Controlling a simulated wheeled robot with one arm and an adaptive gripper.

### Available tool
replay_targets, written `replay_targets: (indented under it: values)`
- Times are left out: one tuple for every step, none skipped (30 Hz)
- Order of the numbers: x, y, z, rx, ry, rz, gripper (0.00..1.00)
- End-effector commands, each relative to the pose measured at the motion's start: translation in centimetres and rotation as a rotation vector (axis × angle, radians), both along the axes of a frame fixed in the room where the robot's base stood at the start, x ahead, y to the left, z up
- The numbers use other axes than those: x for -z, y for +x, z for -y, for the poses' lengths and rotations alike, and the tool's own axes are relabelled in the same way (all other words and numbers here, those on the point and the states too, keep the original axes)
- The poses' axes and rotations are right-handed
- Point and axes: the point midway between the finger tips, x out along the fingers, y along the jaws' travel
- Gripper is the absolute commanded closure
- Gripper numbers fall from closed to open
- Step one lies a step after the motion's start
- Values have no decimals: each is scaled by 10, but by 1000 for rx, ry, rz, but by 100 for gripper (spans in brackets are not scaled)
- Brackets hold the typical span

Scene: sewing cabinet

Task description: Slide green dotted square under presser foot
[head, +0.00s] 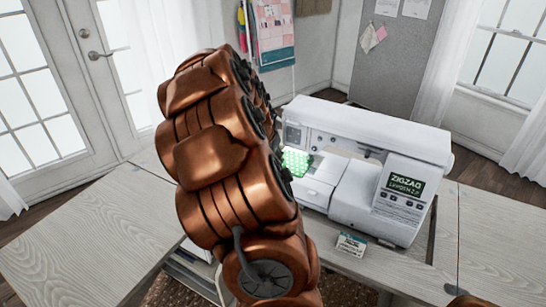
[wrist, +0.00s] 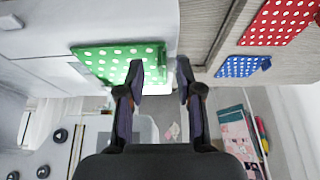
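The green dotted square (head: 296,161) lies at the left end of the white sewing machine (head: 360,130), below its head and partly hidden behind my arm. In the wrist view the green square (wrist: 105,58) lies flat on a white surface. My gripper (wrist: 160,75) is open, its fingers apart. One finger overlaps the right part of the green square, and the square's right edge shows in the gap between the fingers. Whether the fingers touch it I cannot tell. My gripper is hidden behind my arm in the head view. The presser foot cannot be made out clearly.
A red dotted square (wrist: 280,22) and a blue dotted square (wrist: 240,66) lie on the wooden table in the wrist view. The table's left leaf (head: 90,240) is clear.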

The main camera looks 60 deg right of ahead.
Motion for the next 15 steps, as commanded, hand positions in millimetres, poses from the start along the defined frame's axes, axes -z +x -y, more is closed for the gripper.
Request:
replay_targets:
  values:
    - [0, 0, 0, 0, 0, 0, 65]
    - [0, 0, 0, 0, 0, 0, 65]
    - [0, 0, 0, 0, 0, 0, 65]
    - [0, 0, 0, 0, 0, 0, 65]
    - [0, 0, 0, 0, 0, 0, 65]
    - [0, 0, 0, 0, 0, 0, 65]
    - [-1, 0, 0, 0, 0, 0, 65]
    - [-2, 0, -1, 0, -1, 1, 65]
    - [-4, 0, -1, 0, -1, 1, 65]
    - [-6, 0, -2, 0, -2, 1, 65]
    - [-8, 1, -3, -1, -2, 2, 65]
    - [-13, 1, -5, -1, -3, 2, 65]
    - [-16, 1, -7, -1, -3, 2, 65]
    - [-20, 0, -9, -1, -3, 2, 65]
    - [-27, 0, -12, -1, -3, 2, 65]
